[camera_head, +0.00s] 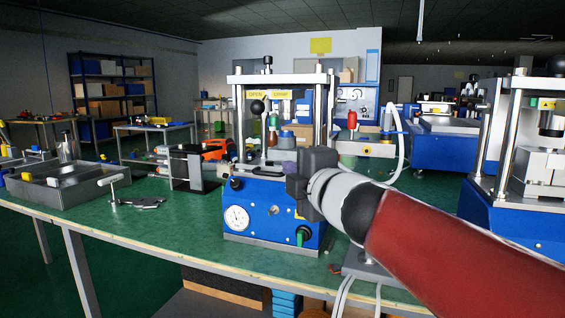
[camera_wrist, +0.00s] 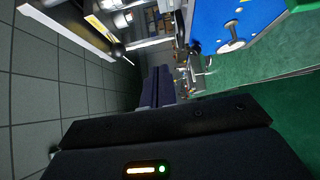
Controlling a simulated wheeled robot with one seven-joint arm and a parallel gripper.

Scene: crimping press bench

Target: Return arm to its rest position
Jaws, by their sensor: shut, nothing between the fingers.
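My arm reaches in from the lower right of the head view, and my gripper (camera_head: 262,166) is in front of the blue crimping press (camera_head: 275,218). Its dark body hides part of the press's right side. The fingers point left, across the press's working area; I cannot tell whether they touch it. In the wrist view, the two dark fingers of my gripper (camera_wrist: 160,82) lie together with nothing between them. The blue press panel (camera_wrist: 232,25) with a round knob shows at the upper right there, apart from the fingers.
The green bench (camera_head: 150,222) carries a grey tray (camera_head: 70,190) with small parts and a pair of pliers (camera_head: 140,203) on the left. A second press (camera_head: 520,150) stands at the right.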

